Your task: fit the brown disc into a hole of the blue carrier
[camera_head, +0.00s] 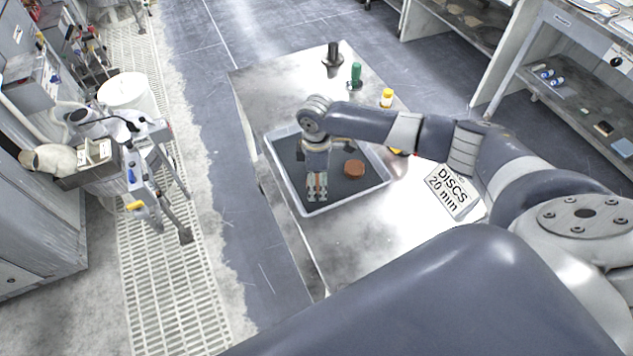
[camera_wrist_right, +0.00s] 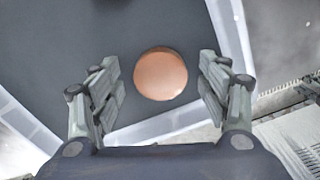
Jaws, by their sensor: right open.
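The brown disc (camera_head: 354,168) lies on the dark floor of a pale-walled tray (camera_head: 348,204), near its right wall. My right gripper (camera_head: 317,188) points down over the tray, to the left of the disc in the head view. In the right wrist view the disc (camera_wrist_right: 160,74) shows in the gap between the open fingers of my right gripper (camera_wrist_right: 158,80). Nothing is held, and the disc appears below the fingertips. I see no blue carrier in either view. My left gripper is not in view.
The tray stands on a metal table (camera_head: 270,90). Shelves (camera_head: 575,95) are at right.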

